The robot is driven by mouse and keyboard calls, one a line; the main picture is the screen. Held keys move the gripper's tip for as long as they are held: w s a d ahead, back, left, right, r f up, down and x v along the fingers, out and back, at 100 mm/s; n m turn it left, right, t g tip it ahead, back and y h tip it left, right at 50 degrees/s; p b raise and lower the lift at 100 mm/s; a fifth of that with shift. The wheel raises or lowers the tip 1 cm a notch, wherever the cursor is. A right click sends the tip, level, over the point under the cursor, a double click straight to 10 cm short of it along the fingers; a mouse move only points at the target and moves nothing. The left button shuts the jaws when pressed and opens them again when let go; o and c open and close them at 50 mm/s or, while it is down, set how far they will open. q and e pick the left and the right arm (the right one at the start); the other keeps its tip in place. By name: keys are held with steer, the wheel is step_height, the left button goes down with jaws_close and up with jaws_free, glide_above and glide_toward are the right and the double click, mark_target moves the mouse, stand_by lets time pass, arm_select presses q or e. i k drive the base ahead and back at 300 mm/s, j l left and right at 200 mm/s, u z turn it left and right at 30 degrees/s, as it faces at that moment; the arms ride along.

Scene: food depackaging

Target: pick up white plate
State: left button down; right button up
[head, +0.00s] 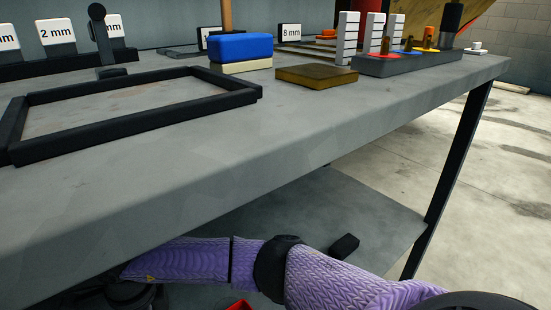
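I cannot make out a white plate for certain. A small white object (476,48) sits near the far right corner of the table; it is too small to tell whether it is a plate. My purple-sleeved arm crosses the bottom of the head view, below the tabletop's front edge. No fingertips of either gripper show.
The grey table (330,120) carries a black frame (130,118), a blue-and-cream block (241,48), a brown block (317,76) and a dark rack (410,62) with coloured pieces. Labelled white cards (56,32) stand behind. The front tabletop is clear. A lower shelf (375,208) lies underneath.

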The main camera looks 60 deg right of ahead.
mark_target(475, 49)
steer(key=z, duration=2.75)
